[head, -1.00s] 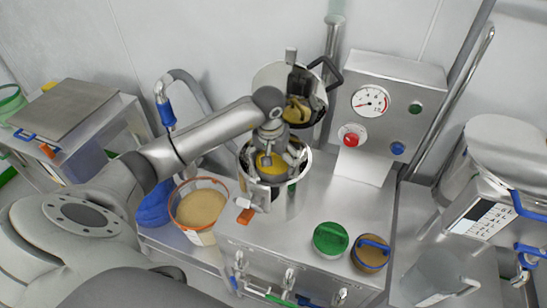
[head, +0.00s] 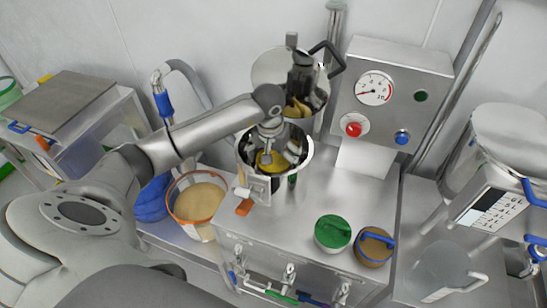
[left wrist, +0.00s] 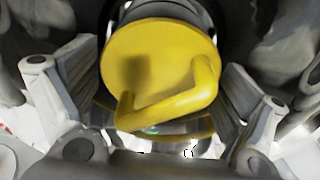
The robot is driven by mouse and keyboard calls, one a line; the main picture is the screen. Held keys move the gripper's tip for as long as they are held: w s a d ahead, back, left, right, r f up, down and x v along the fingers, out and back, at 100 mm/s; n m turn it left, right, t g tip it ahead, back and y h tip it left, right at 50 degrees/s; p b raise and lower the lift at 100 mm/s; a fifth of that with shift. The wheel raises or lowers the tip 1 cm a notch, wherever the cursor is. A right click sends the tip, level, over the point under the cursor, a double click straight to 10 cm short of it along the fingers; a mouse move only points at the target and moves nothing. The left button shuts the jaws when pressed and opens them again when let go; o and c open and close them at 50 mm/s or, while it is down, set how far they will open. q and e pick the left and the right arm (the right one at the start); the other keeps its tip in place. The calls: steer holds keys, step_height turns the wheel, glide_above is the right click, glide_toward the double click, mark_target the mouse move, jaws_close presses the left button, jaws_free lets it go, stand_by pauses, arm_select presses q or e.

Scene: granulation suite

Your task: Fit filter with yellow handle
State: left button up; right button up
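The filter with the yellow handle (head: 267,161) is in the open mouth of the steel vessel (head: 309,151). In the left wrist view its round yellow face and bent handle (left wrist: 170,108) fill the middle. My left gripper (head: 271,152) points down into the vessel, over the filter. Its fingers (left wrist: 160,95) stand apart on either side of the handle, with gaps between them and the handle. The filter's lower part and its seat are hidden, so I cannot tell how deep it sits. My right gripper is in neither view.
A green-handled piece (head: 333,233) and a blue-handled piece (head: 374,247) sit on the steel top, front right. The raised lid (head: 285,66) stands behind the vessel. A tub of tan powder (head: 199,200) is left. A control panel (head: 390,95) stands behind right.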

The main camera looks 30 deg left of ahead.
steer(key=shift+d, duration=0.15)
arm_select(q)
step_height(320, 180, up, 12)
steer(key=s, duration=0.1)
steer(key=shift+s+d, duration=0.25)
steer(key=shift+s, duration=0.15)
steer(key=shift+f, duration=0.1)
stand_by(0.6)
